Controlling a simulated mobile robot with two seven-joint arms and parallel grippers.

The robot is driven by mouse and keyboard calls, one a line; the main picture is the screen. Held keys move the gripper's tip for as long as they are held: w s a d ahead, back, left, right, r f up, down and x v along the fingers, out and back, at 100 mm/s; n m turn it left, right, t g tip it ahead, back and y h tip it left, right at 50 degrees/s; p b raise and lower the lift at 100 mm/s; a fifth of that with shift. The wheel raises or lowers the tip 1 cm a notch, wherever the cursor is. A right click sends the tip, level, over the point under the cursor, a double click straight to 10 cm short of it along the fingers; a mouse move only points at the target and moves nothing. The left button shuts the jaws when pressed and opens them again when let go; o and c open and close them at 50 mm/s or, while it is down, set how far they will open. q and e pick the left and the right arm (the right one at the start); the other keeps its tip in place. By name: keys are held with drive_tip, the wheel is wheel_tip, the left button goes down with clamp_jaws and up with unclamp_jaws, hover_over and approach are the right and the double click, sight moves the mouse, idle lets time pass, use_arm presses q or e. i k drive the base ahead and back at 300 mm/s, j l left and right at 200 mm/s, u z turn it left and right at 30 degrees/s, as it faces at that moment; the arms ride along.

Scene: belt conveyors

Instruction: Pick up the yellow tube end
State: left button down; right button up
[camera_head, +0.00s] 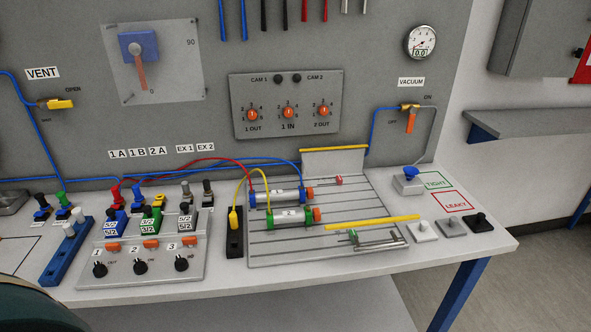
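The yellow tube (238,184) arches above the left part of the slotted plate. One yellow tube end (233,219) stands upright at a black block (235,244) left of the plate. The tube's other end comes down by the left end of the green-ended cylinder (290,216); the exact joint is too small to tell. Neither of my grippers is in view.
The slotted plate (345,236) also carries a blue-ended cylinder (281,196) with red and blue tubes near it. A valve panel with knobs (143,270) stands left of the block. A yellow bar (376,221) lies on the plate.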

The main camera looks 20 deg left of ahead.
sight(233, 217)
drive_tip(key=u, duration=1.2)
